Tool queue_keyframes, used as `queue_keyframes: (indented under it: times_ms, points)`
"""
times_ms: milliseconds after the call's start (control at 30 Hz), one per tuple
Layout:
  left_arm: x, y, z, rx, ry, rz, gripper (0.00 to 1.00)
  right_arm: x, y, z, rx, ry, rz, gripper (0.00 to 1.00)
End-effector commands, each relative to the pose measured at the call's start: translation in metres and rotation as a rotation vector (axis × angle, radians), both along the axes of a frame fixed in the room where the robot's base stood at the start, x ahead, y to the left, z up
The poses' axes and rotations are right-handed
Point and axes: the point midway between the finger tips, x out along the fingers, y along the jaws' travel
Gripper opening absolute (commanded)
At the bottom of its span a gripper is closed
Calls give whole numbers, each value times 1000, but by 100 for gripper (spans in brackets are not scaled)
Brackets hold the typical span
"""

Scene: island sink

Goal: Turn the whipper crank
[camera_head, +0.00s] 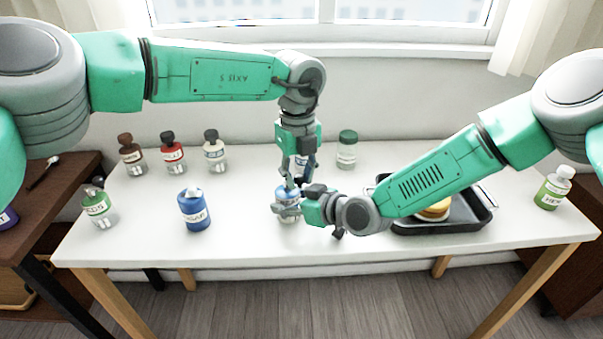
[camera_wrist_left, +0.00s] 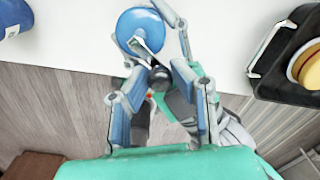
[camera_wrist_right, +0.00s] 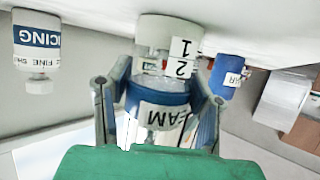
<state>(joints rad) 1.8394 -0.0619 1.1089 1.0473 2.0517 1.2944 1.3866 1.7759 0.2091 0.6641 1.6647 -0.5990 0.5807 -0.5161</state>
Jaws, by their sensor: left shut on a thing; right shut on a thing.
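The whipper (camera_head: 287,194) is a small jar with a blue top, upright near the middle of the white table. My right gripper (camera_head: 287,208) reaches in from the right and is shut around its body. My left gripper (camera_head: 293,176) points down from above the blue top. In the left wrist view the round blue lid (camera_wrist_left: 139,28) lies by the fingertips, and the crank's dark knob (camera_wrist_left: 159,78) shows between the fingers. The exact grip is partly hidden.
A blue sugar jar (camera_head: 194,211) stands left of the whipper, and a green-capped jar (camera_head: 347,150) behind it. Several small bottles (camera_head: 173,155) line the back left. A black tray (camera_head: 440,228) with round food lies under my right arm. The front centre is clear.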

Motion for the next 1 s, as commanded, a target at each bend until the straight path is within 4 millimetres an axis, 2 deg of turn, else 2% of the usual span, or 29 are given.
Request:
queue_keyframes:
  times_ms: [133, 400, 433, 467, 500, 833, 1000]
  points:
    - [-2, 2, 0, 0, -3, -86, 0, -1, 0, -2, -1, 3, 1, 15]
    - [-2, 2, 1, 1, -4, -93, 0, -1, -1, -2, -1, 3, 1, 15]
    - [-2, 2, 1, 1, -4, -92, 24, -1, -1, -2, -1, 3, 1, 15]
    - [-2, 2, 1, 1, -4, -92, 34, -1, -1, -2, -1, 3, 1, 15]
    - [-2, 2, 1, 1, -4, -92, 41, -1, -1, -2, -1, 3, 1, 15]
    - [-2, 2, 2, 1, -4, -91, 41, -1, -1, -2, -1, 3, 1, 15]
    - [-1, 2, 22, 0, -7, -90, 41, -1, -1, -2, -1, 3, 1, 15]
